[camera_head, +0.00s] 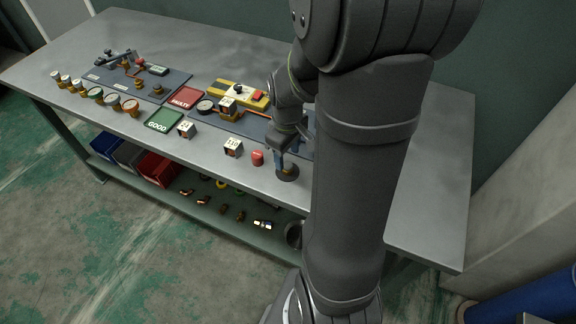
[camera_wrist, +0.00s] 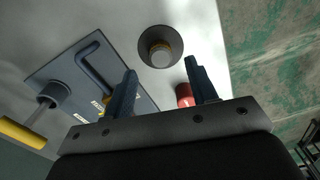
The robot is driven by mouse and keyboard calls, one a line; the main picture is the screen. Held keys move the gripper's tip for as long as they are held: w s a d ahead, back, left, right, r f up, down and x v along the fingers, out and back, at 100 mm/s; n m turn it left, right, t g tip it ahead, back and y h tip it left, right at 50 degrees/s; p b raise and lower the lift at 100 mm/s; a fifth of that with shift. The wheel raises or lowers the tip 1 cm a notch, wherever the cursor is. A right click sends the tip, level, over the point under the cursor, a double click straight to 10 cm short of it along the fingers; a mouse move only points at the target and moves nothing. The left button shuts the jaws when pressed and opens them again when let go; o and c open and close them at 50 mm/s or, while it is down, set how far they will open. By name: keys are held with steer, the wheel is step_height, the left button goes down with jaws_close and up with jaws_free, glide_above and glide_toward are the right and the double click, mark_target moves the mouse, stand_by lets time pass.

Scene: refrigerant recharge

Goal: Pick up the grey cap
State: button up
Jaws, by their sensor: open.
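A round dark-grey piece, which looks like the grey cap (camera_wrist: 160,46), shows in the wrist view just beyond my fingertips. It has a wide dark rim and a smaller round knob with a brass-coloured ring in its middle. It also shows as a dark disc near the front edge of the bench in the head view (camera_head: 288,175). My gripper (camera_wrist: 161,66) is open, with one finger to each side of the line toward the piece and nothing held between them. In the head view my gripper (camera_head: 282,158) points down just above it, partly covering it.
A small red cap (camera_head: 257,157) stands left of the disc, close to my right finger in the wrist view (camera_wrist: 184,95). A numbered block (camera_head: 233,148) stands farther left. A dark panel with a handle (camera_wrist: 92,65) lies nearby. The bench (camera_head: 430,190) is bare at right.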

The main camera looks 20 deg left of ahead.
mark_target(288, 165)
steer(key=shift+s+f, duration=0.1)
steer(key=shift+f, duration=1.75)
steer(key=c, duration=1)
steer(key=shift+r, duration=0.2)
